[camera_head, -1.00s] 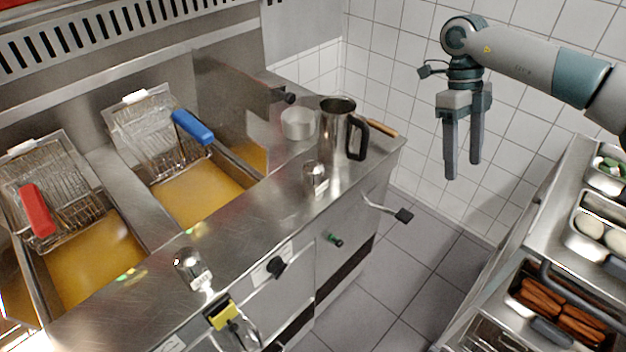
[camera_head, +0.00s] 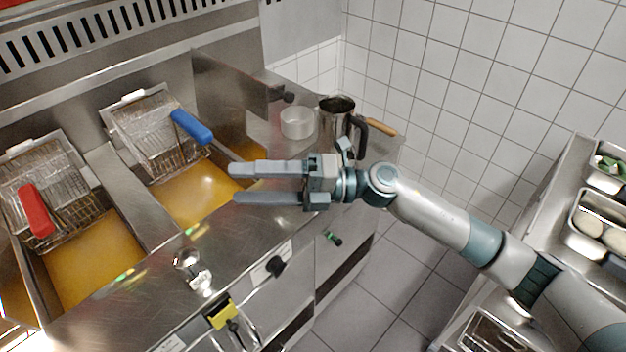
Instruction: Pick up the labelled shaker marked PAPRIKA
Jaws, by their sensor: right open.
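A small metal shaker (camera_head: 190,265) with a white label stands on the steel fryer ledge at the lower left; its lettering is too small to read. A second, similar shaker stood farther right on the ledge in the earlier picture. It is now hidden behind my right gripper, so I cannot tell which one is marked PAPRIKA. My right gripper (camera_head: 232,183) is open and empty, its two fingers pointing left across the ledge. It is above and to the right of the visible shaker, apart from it. My left gripper is not in view.
Two fryer vats with oil and wire baskets, one with a red handle (camera_head: 36,211) and one with a blue handle (camera_head: 191,127), lie left. A metal jug (camera_head: 336,112) and a white bowl (camera_head: 297,122) stand behind my gripper. A counter with food pans (camera_head: 594,222) is right.

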